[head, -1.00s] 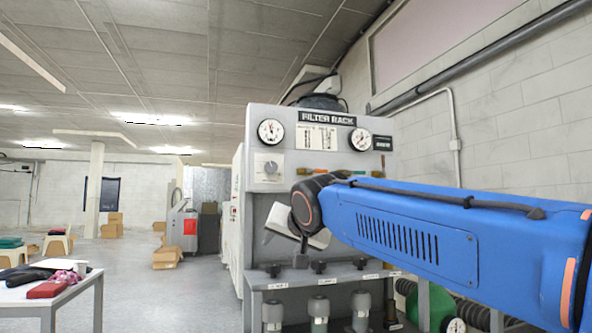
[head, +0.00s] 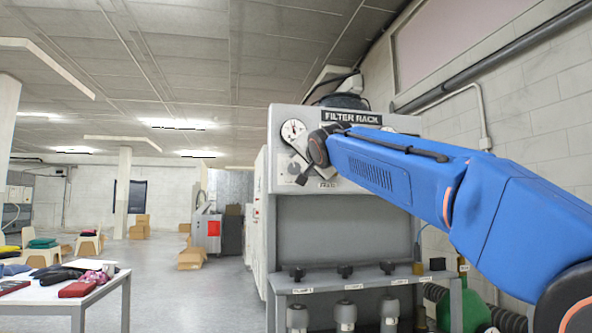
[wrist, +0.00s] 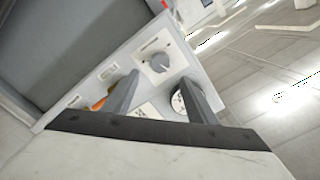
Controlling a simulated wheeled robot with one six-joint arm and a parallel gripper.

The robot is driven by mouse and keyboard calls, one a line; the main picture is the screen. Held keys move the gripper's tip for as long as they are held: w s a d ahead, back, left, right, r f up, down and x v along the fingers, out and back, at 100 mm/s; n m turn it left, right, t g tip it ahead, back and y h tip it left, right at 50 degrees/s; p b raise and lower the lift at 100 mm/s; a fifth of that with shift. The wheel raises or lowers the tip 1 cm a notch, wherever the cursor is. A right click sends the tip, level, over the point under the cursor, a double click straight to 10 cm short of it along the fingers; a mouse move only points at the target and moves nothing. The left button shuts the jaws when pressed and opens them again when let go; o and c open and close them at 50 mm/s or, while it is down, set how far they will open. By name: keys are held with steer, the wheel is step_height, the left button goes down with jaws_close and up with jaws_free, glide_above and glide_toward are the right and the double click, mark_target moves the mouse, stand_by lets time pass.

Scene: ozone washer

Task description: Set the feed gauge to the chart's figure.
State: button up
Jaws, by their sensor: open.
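The filter rack (head: 345,118) carries a round white gauge (head: 292,130) at its upper left, with a knob (head: 293,168) on a pale plate below. In the wrist view the panel appears turned; the grey dial knob (wrist: 159,63) lies just beyond my open, empty fingers (wrist: 160,80), apart from them. The gauge (wrist: 181,100) is partly behind the right finger. My gripper (head: 302,160) is in front of the panel's left part. My arm hides the chart and most of the right gauge in the head view. The gauge's figures are too small to read.
Several dark valve knobs (head: 344,271) and grey canisters (head: 345,311) sit at the rack's lower shelf. An orange part (wrist: 100,103) shows beside the left finger. A white table (head: 105,292) with cloth items stands at left. The floor between is clear.

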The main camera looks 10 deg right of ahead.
mark_target(295, 168)
steer(key=w, duration=1.1)
steer(key=shift+w, duration=0.3)
steer(key=shift+c, duration=0.6)
steer(key=c, duration=0.9)
